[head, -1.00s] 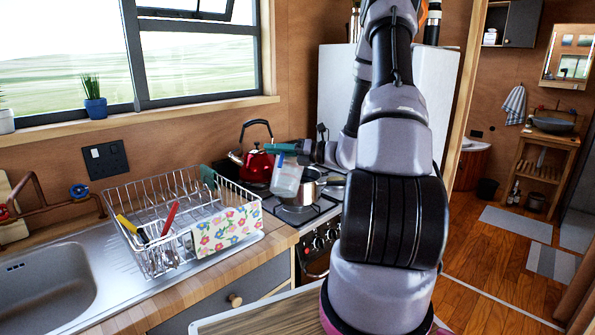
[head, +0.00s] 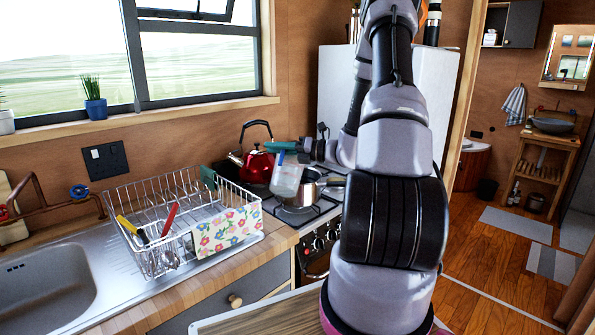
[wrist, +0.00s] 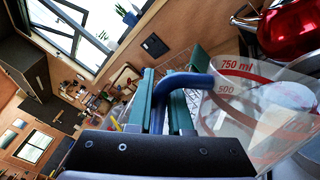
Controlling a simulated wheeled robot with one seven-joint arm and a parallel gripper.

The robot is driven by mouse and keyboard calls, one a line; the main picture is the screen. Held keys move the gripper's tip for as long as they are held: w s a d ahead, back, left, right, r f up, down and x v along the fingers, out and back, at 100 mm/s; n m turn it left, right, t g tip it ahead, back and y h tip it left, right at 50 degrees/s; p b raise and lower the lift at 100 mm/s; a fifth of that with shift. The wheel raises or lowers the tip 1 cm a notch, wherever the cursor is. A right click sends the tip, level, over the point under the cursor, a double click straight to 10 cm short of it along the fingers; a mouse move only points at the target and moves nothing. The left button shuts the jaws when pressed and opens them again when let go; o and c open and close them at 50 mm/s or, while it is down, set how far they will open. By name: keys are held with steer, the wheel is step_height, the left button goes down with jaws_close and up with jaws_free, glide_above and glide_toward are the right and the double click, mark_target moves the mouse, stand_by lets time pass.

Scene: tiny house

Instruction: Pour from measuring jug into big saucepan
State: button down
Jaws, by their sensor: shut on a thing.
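The clear measuring jug (head: 287,179) is tilted above the stove, beside and partly in front of the big saucepan (head: 304,195). In the wrist view the jug (wrist: 245,112) shows red markings including 750 ml, and its blue handle (wrist: 186,81) is between the teal fingers. My gripper (head: 284,147) is shut on this handle; its fingers (wrist: 165,104) also show in the wrist view. The metal saucepan sits on the hob with its handle pointing right. The jug hides part of the pan, and I cannot see liquid flowing.
A red kettle (head: 258,166) stands on the hob just behind and left of the jug. A wire dish rack (head: 150,262) with cutlery and a flowered cloth (head: 226,229) is on the counter to the left, next to the sink (head: 45,290).

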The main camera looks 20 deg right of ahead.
mark_target(273, 179)
steer(key=shift+w+d+r+m, duration=0.2)
steer(key=shift+w+r+m, duration=0.1)
steer(key=shift+r, duration=0.15)
stand_by(0.8)
steer(key=shift+w+d+m+b, duration=0.3)
steer(key=shift+m+b, duration=0.2)
steer(key=shift+m, duration=0.1)
stand_by(1.5)
steer(key=s+a+f+n, duration=0.2)
steer(key=n, duration=0.1)
steer(key=shift+s+f, duration=0.1)
steer(key=shift+f, duration=0.05)
steer(key=shift+s+a+f+n, duration=0.15)
steer(key=shift+s+a+n, duration=0.2)
steer(key=shift+s+n, duration=0.25)
steer(key=s+a+f+n+p, duration=0.3)
steer(key=s+a+f+n, duration=0.2)
steer(key=f+n, duration=0.2)
steer(key=shift+s+n+p, duration=0.25)
steer(key=shift+n+p, duration=0.15)
steer(key=shift+n, duration=0.3)
